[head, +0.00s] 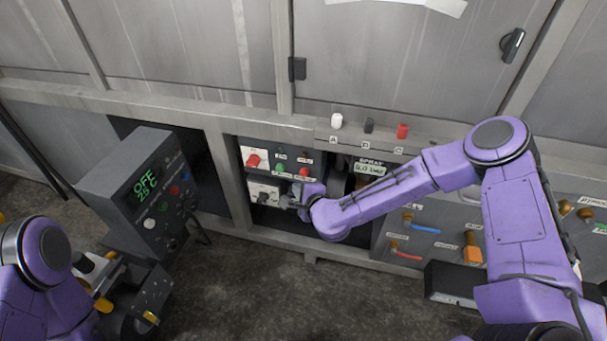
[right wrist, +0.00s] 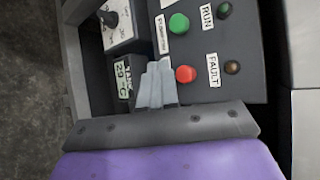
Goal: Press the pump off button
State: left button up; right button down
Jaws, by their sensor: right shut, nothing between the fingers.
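The pump panel (head: 268,151) is a dark control box in the recess under the cabinets. In the right wrist view it carries a green button (right wrist: 179,23) and a red button (right wrist: 186,74), beside lamps labelled RUN and FAULT. My right gripper (head: 291,200) is at the front of this recess, below the panel's red button (head: 304,172). In the right wrist view its grey fingers (right wrist: 158,66) are together and empty. Their tips are just left of the red button; contact cannot be told.
A grey box with a green display (head: 147,186) stands left of the recess. A red rotary switch (head: 253,161) is on the panel's left. White, black and red caps (head: 403,131) stand on the ledge above. A frame post (head: 229,170) borders the recess.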

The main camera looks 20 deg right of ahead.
jog(key=shift+s+a, duration=0.4)
jog(key=shift+s, duration=0.2)
jog(key=shift+s+a, duration=0.4)
jog(key=shift+s, duration=0.2)
jog(key=s+d+f+n+g+h, duration=0.1)
jog(key=s+d+f+n+g, duration=0.15)
jog(key=s+f+n, duration=0.55)
jog(key=s+d+f+n+g, duration=0.1)
jog(key=s+f+g, duration=0.4)
jog(key=s, duration=0.8)
jog(key=s+d+f+n+g+h, duration=0.2)
jog(key=s+d+f+n+h, duration=0.15)
jog(key=s+d, duration=0.8)
notch_tip(320, 180, up, 16)
jog(key=s+a+n+p, duration=0.1)
jog(key=s+p, duration=0.1)
jog(key=p, duration=1.3)
jog(key=shift+p, duration=0.3)
